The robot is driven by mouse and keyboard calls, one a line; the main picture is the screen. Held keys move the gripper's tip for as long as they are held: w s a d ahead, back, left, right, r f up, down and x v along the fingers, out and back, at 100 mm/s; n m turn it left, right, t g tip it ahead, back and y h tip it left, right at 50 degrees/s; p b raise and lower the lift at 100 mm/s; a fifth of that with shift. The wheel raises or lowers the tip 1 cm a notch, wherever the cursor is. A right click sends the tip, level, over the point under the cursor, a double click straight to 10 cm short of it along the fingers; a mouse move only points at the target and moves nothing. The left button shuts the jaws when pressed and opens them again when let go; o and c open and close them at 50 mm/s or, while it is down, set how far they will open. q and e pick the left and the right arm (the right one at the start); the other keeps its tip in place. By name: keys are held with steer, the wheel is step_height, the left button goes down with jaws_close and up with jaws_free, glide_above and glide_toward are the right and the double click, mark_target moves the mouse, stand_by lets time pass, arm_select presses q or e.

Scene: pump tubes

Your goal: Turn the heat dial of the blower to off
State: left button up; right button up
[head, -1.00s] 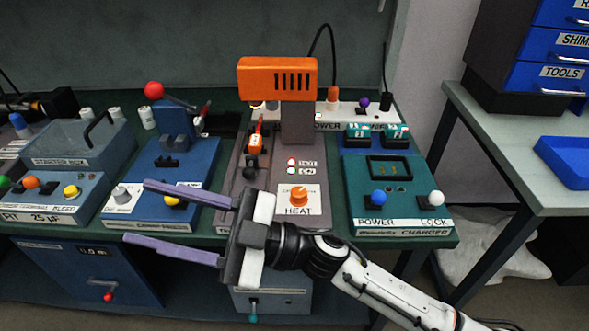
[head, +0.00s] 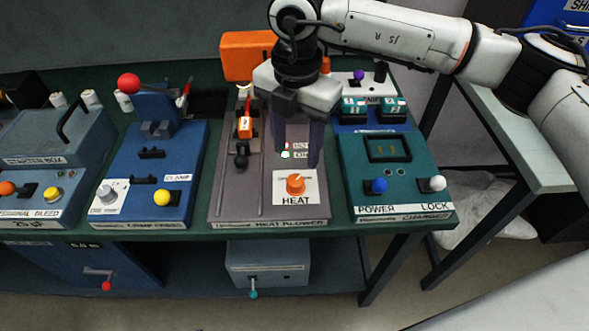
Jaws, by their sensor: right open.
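The heat blower (head: 230,190) has an orange housing (head: 244,56) above a grey-brown base. Its orange heat dial (head: 295,184) sits on a white plate marked HEAT at the base's front right. My right gripper (head: 299,160) hangs fingers down over the base, just behind the dial in the picture. Its two purple fingers are spread apart, with nothing between them that I can see as held. They look clear of the dial. The gripper and arm hide part of the housing and its post. My left gripper is not in view.
A black lever (head: 241,161) and an orange switch (head: 245,127) stand left of the dial. The green charger (head: 400,185) is to the right, the blue clamp press (head: 185,165) to the left.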

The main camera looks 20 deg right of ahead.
mark_target(296, 180)
step_height(296, 180, down, 8)
steer(key=shift+a+f+p, duration=0.1)
steer(key=shift+f+p, duration=0.05)
steer(key=shift+p, duration=0.25)
steer(key=c, duration=1.1)
